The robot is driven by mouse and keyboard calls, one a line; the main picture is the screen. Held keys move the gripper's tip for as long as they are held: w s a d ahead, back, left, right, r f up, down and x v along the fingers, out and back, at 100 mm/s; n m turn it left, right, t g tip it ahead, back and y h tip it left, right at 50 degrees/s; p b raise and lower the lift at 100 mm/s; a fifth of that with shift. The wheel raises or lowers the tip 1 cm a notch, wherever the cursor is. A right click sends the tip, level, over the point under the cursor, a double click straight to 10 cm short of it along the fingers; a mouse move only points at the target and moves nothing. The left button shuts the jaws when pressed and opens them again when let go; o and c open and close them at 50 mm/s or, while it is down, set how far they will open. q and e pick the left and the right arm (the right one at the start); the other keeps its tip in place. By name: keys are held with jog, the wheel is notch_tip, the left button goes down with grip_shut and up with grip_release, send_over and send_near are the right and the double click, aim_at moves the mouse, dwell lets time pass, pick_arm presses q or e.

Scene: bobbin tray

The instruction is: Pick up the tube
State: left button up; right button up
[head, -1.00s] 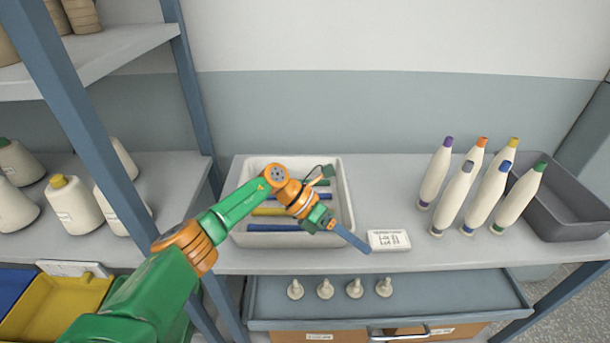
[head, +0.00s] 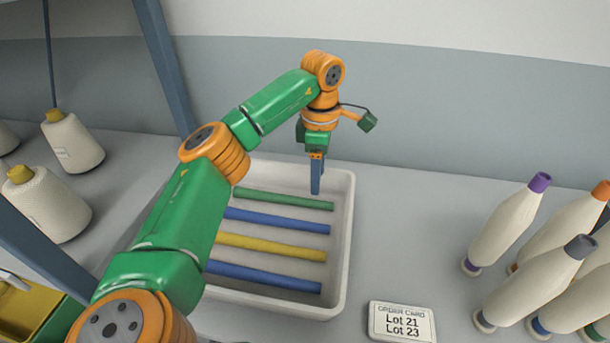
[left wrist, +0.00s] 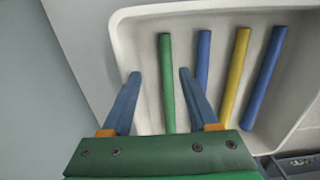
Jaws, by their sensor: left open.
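A white tray (head: 341,245) holds a green tube (head: 285,200), two blue tubes, one (head: 277,221) beside the green one and one (head: 262,277) nearest the front, and a yellow tube (head: 270,247) between the blue ones. My left gripper (head: 316,190) points down above the back of the tray, by the green tube. In the left wrist view its two blue fingers (left wrist: 159,75) are apart, with the green tube (left wrist: 166,85) showing between them, nearer the right finger. The gripper is empty. My right gripper is not in view.
An order card (head: 402,322) lies right of the tray. Several cream bobbins with coloured tips, one purple-tipped (head: 506,227), stand at the right. Cream cones (head: 72,143) and a blue shelf post (head: 165,65) are at the left. The shelf behind the card is clear.

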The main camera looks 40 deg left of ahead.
aim_at(314, 201)
pick_arm(q)
jog(key=f, duration=0.1)
jog(key=s+f+p, duration=0.1)
jog(key=f, duration=0.1)
jog(key=shift+s+f+p, duration=0.2)
jog(key=shift+s+p, duration=0.15)
jog(key=shift+p, duration=0.05)
notch_tip(314, 201, down, 2)
jog(key=shift+w+f, duration=0.15)
jog(key=shift+f, duration=0.1)
jog(key=shift+w+f, duration=0.15)
jog(key=shift+f, duration=0.05)
jog(key=shift+r, duration=0.1)
grip_shut()
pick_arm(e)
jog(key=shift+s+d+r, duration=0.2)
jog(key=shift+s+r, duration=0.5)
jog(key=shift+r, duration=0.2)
